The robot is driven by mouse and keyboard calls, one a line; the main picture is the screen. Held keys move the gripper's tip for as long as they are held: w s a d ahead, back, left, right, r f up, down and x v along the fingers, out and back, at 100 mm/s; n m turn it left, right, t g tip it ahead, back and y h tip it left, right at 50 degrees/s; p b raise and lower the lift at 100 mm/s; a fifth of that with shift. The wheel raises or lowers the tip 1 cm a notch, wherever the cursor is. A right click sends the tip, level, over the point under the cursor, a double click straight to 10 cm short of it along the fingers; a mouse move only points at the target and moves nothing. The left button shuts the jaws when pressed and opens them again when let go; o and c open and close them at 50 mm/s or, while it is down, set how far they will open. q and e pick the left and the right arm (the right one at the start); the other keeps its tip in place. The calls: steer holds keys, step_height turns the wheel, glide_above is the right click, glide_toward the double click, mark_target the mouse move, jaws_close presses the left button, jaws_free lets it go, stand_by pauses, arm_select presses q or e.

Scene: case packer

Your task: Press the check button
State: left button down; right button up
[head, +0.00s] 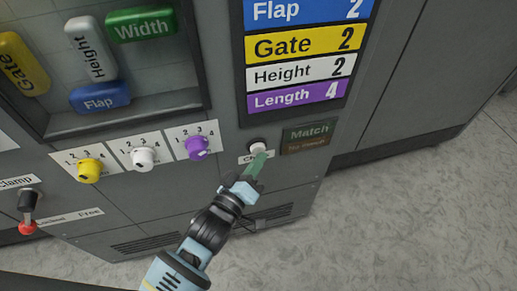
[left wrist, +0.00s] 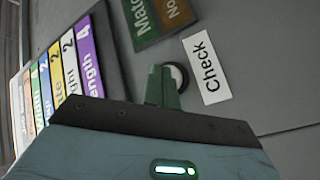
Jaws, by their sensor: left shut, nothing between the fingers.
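The check button (head: 257,146) is a small white round button on the grey machine front, above a partly hidden label. In the left wrist view the button (left wrist: 178,74) shows beside the white "Check" label (left wrist: 211,72), partly covered by my fingers. My left gripper (head: 262,158) is shut and empty, with its green fingertips at the button's lower edge. In the left wrist view the left gripper (left wrist: 161,75) overlaps the button's edge. I cannot tell whether the tips touch it. My right gripper is not in view.
A "Match" sign (head: 308,133) is right of the button. A display panel (head: 297,64) above lists Flap, Gate, Height and Length. Yellow (head: 89,170), white (head: 143,157) and purple (head: 197,148) knobs are to the left. A red-tipped clamp lever (head: 27,210) is at far left. Floor is clear at right.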

arm_select(q)
steer(key=shift+w, duration=0.15)
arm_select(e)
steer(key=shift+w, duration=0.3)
arm_select(q)
steer(key=shift+w+a, duration=0.15)
steer(key=shift+w, duration=0.2)
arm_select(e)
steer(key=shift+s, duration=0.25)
arm_select(q)
steer(key=shift+s, duration=0.15)
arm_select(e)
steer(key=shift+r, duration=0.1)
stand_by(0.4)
arm_select(q)
steer(key=shift+s+d+p, duration=0.25)
steer(key=shift+s+p, duration=0.1)
steer(key=shift+s, duration=0.4)
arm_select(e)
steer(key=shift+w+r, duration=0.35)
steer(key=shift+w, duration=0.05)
